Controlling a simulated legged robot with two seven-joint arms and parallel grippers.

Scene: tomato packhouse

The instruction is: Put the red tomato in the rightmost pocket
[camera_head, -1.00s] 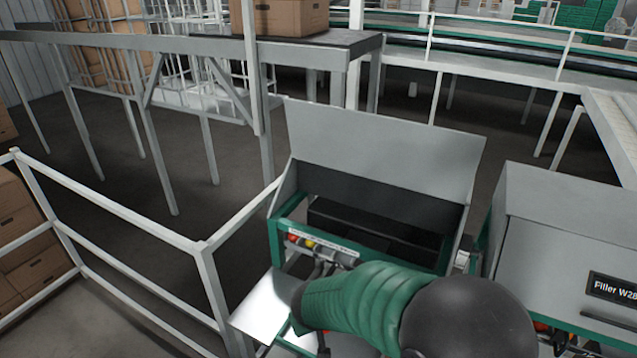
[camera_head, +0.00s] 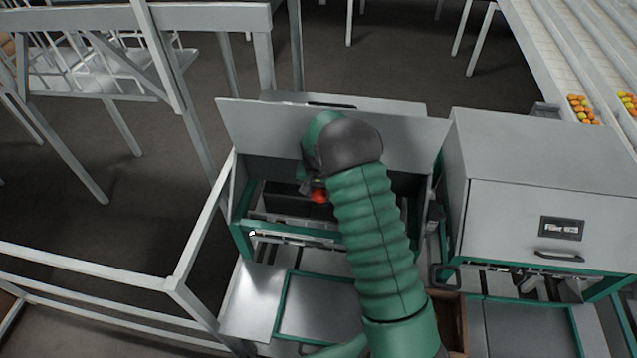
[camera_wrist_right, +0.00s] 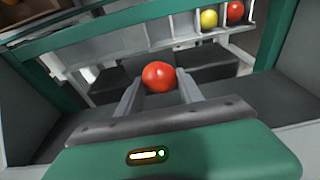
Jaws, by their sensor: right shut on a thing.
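The red tomato (camera_wrist_right: 158,77) is between the two fingers of my right gripper (camera_wrist_right: 158,90), which is shut on it. In the head view a red tomato (camera_head: 319,196) shows beside the dark wrist end of my right arm, above the open machine; the fingers there are mostly hidden. In the wrist view a row of pockets (camera_wrist_right: 130,42) lies beyond the held tomato, apart from it. A yellow tomato (camera_wrist_right: 209,18) and another red tomato (camera_wrist_right: 235,10) sit in pockets towards that row's right end. Pockets to their left look empty. My left gripper is not in view.
The open machine has a raised grey lid (camera_head: 260,125) behind my wrist and a green front frame (camera_head: 243,240). A closed grey filler box (camera_head: 510,200) stands to the right. A white railing (camera_head: 195,255) runs at the left. Dark blocks (camera_wrist_right: 190,72) lie below the pockets.

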